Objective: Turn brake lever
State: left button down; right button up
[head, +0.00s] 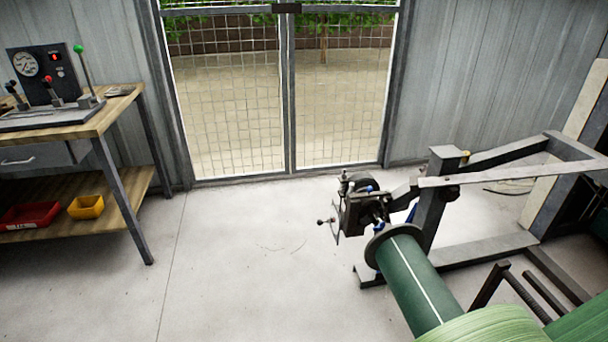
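A dark brake-like assembly (362,208) sits at the end of the green roll's shaft on a grey steel stand. A thin lever with a small dark knob (321,221) sticks out from its left side; it looks like the brake lever, but it is too small to tell for certain. Neither of my grippers is in view, and nothing touches these levers.
A wooden-topped bench (112,105) with red (30,215) and yellow (86,207) bins below stands left. The stand's frame (435,215) and green roll (408,280) fill the right. Concrete floor (240,260) between is clear. A mesh gate (290,100) is behind.

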aim_at(319, 222)
jog(key=i+j+u, duration=0.15)
jog(key=i, duration=0.85)
jog(key=i+j+u, duration=0.15)
jog(key=i, duration=0.85)
jog(key=i+z, duration=0.3)
jog(key=z, duration=0.15)
jog(key=i+j+z, duration=0.15)
jog(key=z, duration=0.3)
jog(key=i+j+z, duration=0.55)
jog(key=z, duration=0.3)
jog(key=i+j+z, duration=0.15)
jog(key=j+z, duration=0.3)
jog(key=i+j+z, duration=0.1)
jog(key=j+z, duration=1.1)
jog(key=z, duration=0.15)
